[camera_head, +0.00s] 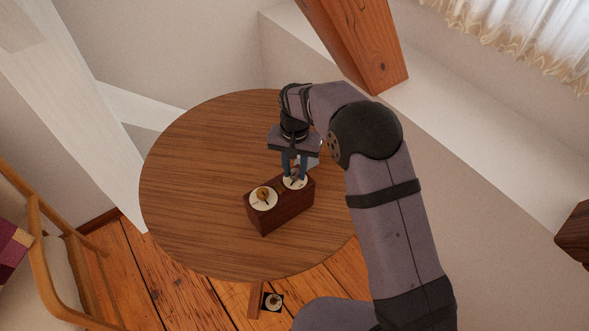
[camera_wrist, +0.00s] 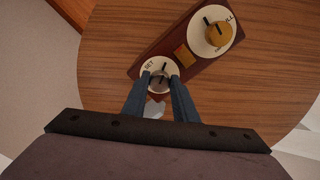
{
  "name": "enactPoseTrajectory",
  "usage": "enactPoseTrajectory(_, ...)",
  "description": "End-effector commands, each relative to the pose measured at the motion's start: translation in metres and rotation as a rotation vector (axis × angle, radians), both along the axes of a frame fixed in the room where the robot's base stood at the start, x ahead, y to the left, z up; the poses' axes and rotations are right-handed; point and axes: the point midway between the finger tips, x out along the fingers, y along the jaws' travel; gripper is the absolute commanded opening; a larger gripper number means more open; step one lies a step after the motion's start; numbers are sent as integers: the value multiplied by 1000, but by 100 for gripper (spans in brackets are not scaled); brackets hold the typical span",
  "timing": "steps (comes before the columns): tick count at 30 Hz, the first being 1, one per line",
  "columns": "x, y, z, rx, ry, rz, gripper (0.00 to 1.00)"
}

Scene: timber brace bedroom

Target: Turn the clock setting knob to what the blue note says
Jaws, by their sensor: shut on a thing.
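A dark red wooden clock box (camera_head: 285,212) stands on the round table, with two pale dials on top. The dial marked SET (camera_wrist: 149,68) has a grey knob (camera_wrist: 160,82) with a dark pointer mark. My gripper (camera_head: 295,177) reaches down from above, its two blue-grey fingers shut on that grey knob. The fingers hide part of the dial and its marks. The other dial (camera_head: 263,199) has a brass knob (camera_wrist: 218,35) and stands clear of the fingers. A pale scrap (camera_wrist: 154,110) shows between the fingers; I cannot tell if it is the blue note, and no writing is readable.
The round wooden table (camera_head: 190,190) is bare to the left of the box. A timber brace (camera_head: 360,45) slopes down close behind my arm. A wooden chair (camera_head: 50,250) stands at lower left. A small dark square (camera_head: 273,301) with a round thing shows below the table edge.

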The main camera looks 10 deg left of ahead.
Motion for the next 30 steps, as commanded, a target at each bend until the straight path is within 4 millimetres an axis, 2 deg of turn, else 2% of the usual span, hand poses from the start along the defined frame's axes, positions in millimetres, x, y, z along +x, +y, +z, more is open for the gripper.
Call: enactPoseTrajectory(30, 2, -3, 1, 0, -2, 921, 3)
